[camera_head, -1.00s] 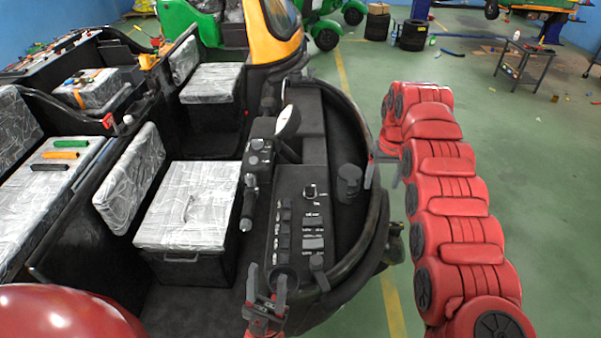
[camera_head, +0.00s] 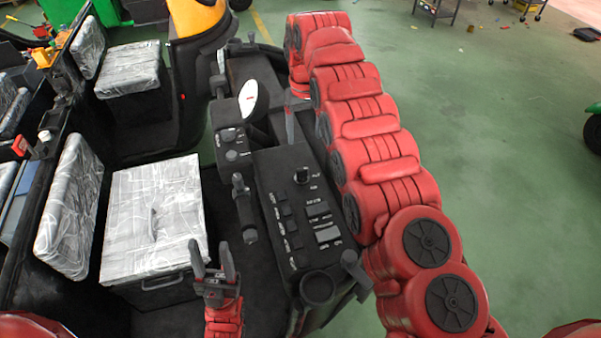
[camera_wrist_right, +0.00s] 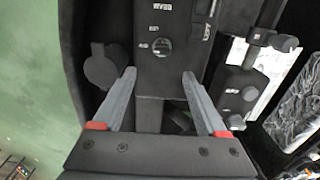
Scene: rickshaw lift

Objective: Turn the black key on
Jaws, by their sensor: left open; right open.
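The black key (camera_head: 301,175) is a small round knob on the top of the dark control panel (camera_head: 270,165) in the head view. It also shows in the right wrist view (camera_wrist_right: 162,47), just beyond and between my right fingertips, which do not touch it. My right gripper (camera_wrist_right: 158,76) is open and empty over the console; in the head view a grey finger of the right gripper (camera_head: 289,122) shows beside the panel's far end, the rest mostly hidden by the arm. My left gripper (camera_head: 211,252) is open and empty near the seat's right front corner, left of the panel.
A black lever (camera_head: 243,205) stands left of the panel and a round white-faced dial (camera_head: 248,97) stands beyond it. A plastic-wrapped seat (camera_head: 153,215) is at the left. Green floor (camera_head: 490,150) is open at the right.

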